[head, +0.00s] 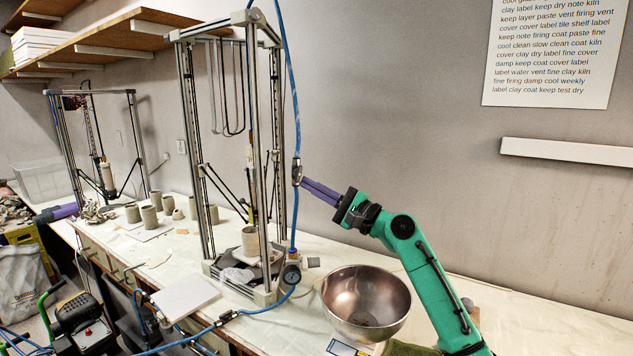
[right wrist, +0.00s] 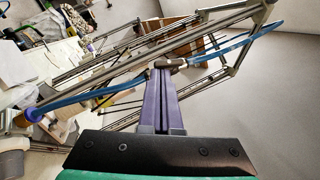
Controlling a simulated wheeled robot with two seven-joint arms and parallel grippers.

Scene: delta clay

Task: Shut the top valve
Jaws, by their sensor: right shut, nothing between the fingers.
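The top valve (head: 297,172) is a small grey metal fitting in the blue hose, at the right front post of the tall printer frame. In the right wrist view the valve (right wrist: 171,63) lies just beyond my fingertips, with blue hose on both sides. My right gripper (head: 306,183) comes from the right, its purple fingers shut together and empty, tips right at the valve. I cannot tell whether they touch it. In the wrist view the closed fingers (right wrist: 161,75) point at the valve. The handle's exact angle is too small to tell.
The tall printer frame (head: 188,130) stands just left of the valve. A metal bowl (head: 366,300) stands below my right arm. Clay cups (head: 150,217) stand farther left.

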